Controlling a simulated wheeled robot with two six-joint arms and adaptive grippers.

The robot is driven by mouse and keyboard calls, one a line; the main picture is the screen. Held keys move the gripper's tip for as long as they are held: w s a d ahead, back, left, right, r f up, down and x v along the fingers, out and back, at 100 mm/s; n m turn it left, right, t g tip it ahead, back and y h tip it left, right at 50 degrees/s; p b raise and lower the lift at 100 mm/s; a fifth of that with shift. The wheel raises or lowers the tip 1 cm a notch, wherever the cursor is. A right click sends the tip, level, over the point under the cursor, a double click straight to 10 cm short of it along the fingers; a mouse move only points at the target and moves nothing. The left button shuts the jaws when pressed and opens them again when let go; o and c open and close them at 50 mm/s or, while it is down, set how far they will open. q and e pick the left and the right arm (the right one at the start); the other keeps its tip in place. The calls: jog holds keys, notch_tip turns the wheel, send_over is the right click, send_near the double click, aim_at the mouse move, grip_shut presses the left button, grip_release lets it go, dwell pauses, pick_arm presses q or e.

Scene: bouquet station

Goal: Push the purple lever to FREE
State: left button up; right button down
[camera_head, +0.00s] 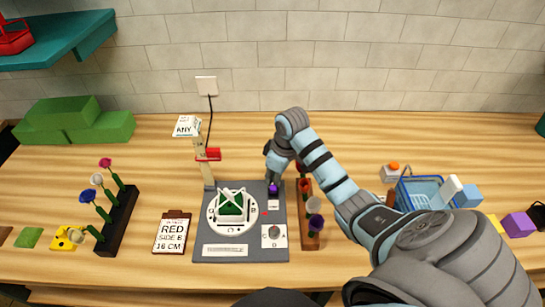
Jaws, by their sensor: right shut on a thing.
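The purple lever (273,188) stands on the back right part of a grey station board (240,188). My right gripper (273,178) comes down from above and is shut on the top of the lever. A white label plate sits just in front of the lever; its words are too small to read. My left gripper is not in view.
The board also bears a round white dial (212,213) with a green holder (231,203) and a grey knob (274,232). Flower racks stand left (118,216) and right (308,240). A card (172,232) reads RED, SIDE B, 16 CM. A blue basket (421,187) stands right.

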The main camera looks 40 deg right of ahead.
jog(key=r+p, duration=0.3)
jog(key=shift+s+a+r, duration=0.25)
jog(key=shift+s+a, duration=0.05)
jog(key=shift+r, duration=0.35)
jog(key=shift+r+b, duration=0.3)
jog(key=shift+r, duration=0.65)
jog(key=shift+w+d+r, duration=0.1)
jog(key=shift+w+r, duration=0.05)
jog(key=shift+r, duration=0.25)
